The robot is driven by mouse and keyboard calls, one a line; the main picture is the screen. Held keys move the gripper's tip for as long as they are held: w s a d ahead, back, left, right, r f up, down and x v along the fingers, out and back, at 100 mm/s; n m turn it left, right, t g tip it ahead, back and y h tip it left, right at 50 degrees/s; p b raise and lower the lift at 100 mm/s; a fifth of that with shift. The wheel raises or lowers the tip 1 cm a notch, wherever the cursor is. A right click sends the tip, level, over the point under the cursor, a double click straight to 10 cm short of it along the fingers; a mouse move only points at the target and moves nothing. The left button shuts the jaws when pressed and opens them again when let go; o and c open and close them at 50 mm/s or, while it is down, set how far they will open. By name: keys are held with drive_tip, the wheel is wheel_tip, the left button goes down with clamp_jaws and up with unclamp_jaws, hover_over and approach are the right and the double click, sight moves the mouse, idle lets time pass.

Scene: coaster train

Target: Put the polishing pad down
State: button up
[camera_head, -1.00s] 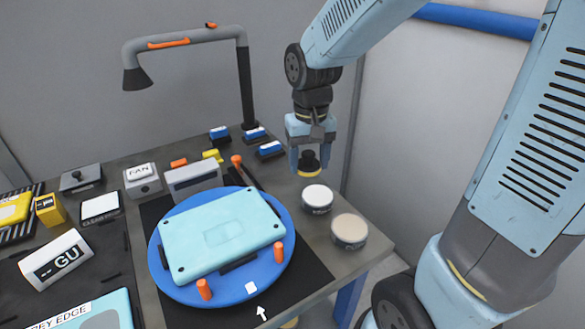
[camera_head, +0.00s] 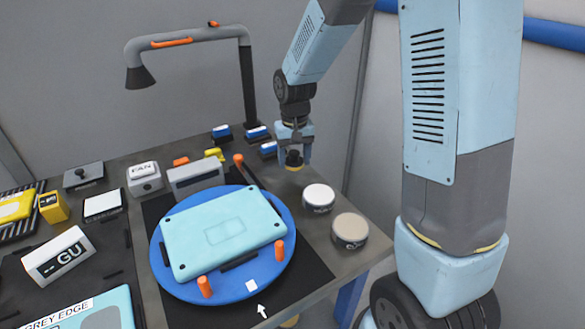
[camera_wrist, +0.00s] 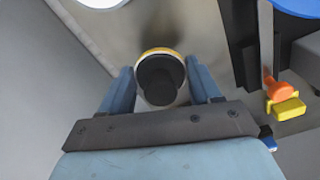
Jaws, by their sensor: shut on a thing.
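The polishing pad (camera_head: 293,163) has a black knob and a yellow rim. My gripper (camera_head: 294,155) is shut on its knob, above the back right part of the bench, beyond the white-lidded tin. The pad hangs upright at or just above the bench top; I cannot tell if it touches. In the wrist view the pad (camera_wrist: 158,58) sits between the two blue fingers, black knob towards the camera, with its underside hidden.
Two round tins, one white-lidded (camera_head: 318,196) and one beige-topped (camera_head: 350,229), stand near the right edge. A blue turntable (camera_head: 285,210) bears a light blue panel (camera_head: 190,240). Blue-and-white blocks (camera_head: 257,133) and an orange-ended handle (camera_head: 239,160) lie nearby.

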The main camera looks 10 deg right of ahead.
sight(292, 176)
drive_tip(key=shift+w+a+f, duration=0.1)
drive_tip(key=shift+w+f, duration=0.5)
drive_tip(key=shift+f, duration=1.65)
drive_tip(key=shift+f, duration=0.1)
drive_tip(key=o, duration=1)
